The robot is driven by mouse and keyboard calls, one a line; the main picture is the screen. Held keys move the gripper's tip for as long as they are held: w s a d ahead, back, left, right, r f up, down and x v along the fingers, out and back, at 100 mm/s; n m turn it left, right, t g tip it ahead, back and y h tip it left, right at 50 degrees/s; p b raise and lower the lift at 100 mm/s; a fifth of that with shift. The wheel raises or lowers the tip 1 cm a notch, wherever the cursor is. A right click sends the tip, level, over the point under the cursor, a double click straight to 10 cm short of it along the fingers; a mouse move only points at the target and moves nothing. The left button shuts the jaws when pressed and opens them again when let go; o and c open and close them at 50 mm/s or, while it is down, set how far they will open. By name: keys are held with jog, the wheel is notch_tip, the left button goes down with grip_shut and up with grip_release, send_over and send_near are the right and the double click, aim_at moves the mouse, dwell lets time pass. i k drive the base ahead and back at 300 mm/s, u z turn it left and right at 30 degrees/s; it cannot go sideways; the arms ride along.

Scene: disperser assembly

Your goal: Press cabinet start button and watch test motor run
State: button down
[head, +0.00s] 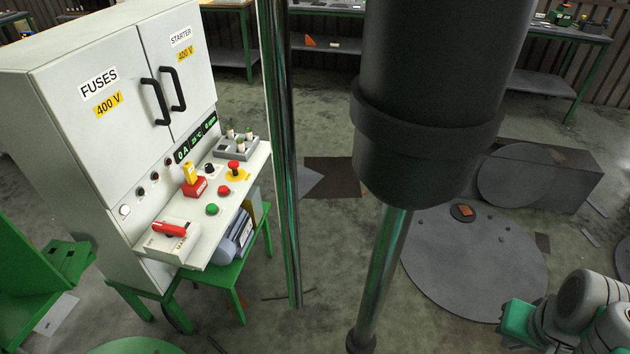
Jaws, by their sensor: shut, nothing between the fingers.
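The white cabinet (135,150) stands at the left, its doors labelled FUSES and STARTER shut. On its sloping control shelf, a green button (212,209) sits near a red button (224,190). A red mushroom button on a yellow base (235,176) is farther back. A red rotary handle (170,229) is at the near end. The dark display strip (196,138) appears to read 0 A. A grey-blue motor (233,242) sits under the shelf, partly hidden; one frame cannot show whether it turns. Part of my arm shows at bottom right, apart from the cabinet; my gripper is not visible.
A shiny vertical post (282,150) stands right beside the cabinet. A large dark cylinder (430,110) with a shaft below blocks the centre. A round grey plate (470,265) lies on the floor at right. Green-framed benches (575,35) line the back.

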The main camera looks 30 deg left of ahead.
aim_at(211, 207)
jog(key=z, duration=0.8)
jog(key=i, duration=1.35)
jog(key=u, duration=1.9)
jog(key=i, duration=1.9)
jog(key=u, duration=2.6)
